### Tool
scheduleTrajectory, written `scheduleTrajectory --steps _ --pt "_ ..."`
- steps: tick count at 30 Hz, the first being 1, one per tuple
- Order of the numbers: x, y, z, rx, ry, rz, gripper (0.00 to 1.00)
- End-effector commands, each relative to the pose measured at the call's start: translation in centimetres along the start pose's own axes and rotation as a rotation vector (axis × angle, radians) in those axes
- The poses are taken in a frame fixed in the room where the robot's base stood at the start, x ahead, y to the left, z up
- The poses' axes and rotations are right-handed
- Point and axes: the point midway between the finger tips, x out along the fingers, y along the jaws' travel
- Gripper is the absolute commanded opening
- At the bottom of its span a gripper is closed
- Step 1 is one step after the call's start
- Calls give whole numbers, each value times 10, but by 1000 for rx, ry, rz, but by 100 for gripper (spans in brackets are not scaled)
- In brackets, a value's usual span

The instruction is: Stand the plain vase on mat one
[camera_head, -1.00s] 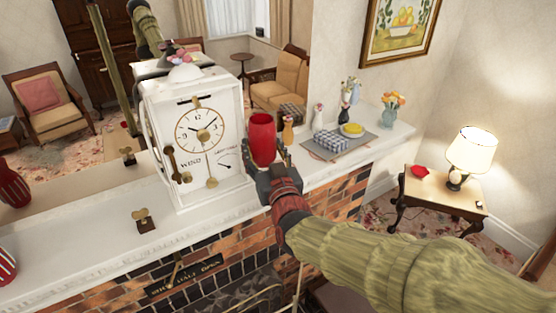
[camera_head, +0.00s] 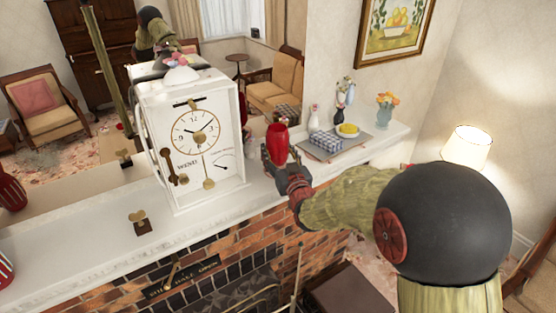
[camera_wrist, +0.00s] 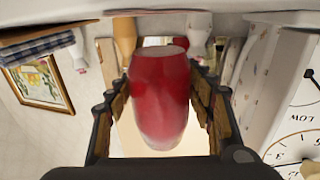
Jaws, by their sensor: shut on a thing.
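The plain red vase (camera_head: 277,141) is upright over the white mantel, just right of the clock. My gripper (camera_head: 277,162) is shut on its lower part. In the wrist view the red vase (camera_wrist: 160,98) fills the middle, between the fingers of my gripper (camera_wrist: 158,110). I cannot tell whether its base touches the mantel. A grey mat (camera_head: 349,146) lies on the mantel to the right, under a checkered box and a yellow-topped dish. No number shows on it, so I cannot tell whether it is mat one.
The white clock (camera_head: 197,150) stands close left of the vase. The checkered box (camera_head: 326,141), yellow-topped dish (camera_head: 347,131) and flower vases (camera_head: 384,112) stand to the right. A key on a dark block (camera_head: 142,226) and a striped vase (camera_head: 5,270) are left. Clear mantel (camera_head: 90,225) lies between them.

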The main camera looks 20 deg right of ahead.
Motion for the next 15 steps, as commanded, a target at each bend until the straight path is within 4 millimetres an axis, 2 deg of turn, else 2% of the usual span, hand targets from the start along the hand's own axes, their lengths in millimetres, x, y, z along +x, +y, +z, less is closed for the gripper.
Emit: scheduleTrajectory --steps 6,15 --pt "1 1 30 0 -3 0 15" --pt "1 1 31 -1 2 0 15"
